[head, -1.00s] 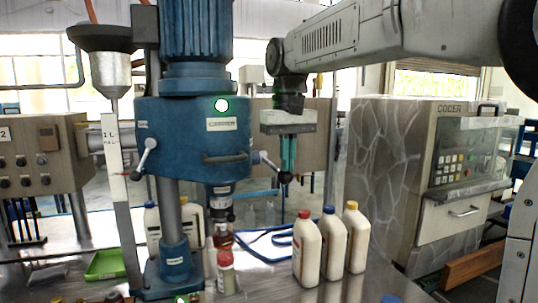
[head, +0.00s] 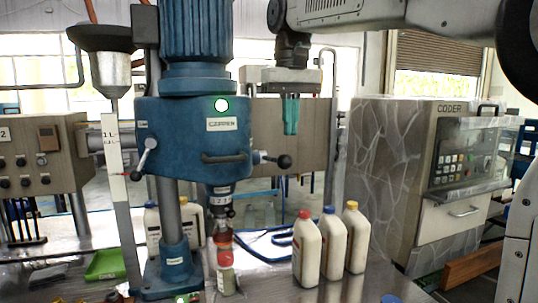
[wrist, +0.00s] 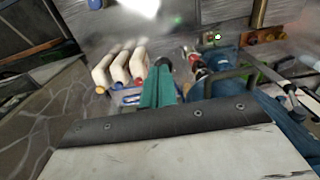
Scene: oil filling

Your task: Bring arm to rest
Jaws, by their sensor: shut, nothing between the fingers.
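My gripper (head: 291,132) hangs in the air in the head view, right of the blue drill-like machine (head: 195,125). Its teal fingers point down, pressed together and empty. They also show in the wrist view (wrist: 160,75). The fingers are above and apart from the machine's right black-knobbed lever (head: 283,161). My pale arm reaches in from the upper right. A small bottle (head: 227,281) with a green-grey lower part stands under the machine's spindle. A red part shows just above it; whether they touch I cannot tell.
Three cream bottles (head: 307,250) with red, blue and yellow caps stand on the metal table, right of the machine. A stone-patterned CODER machine (head: 400,180) stands further right. A green tray (head: 106,265) lies at the left. Air around my gripper looks free.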

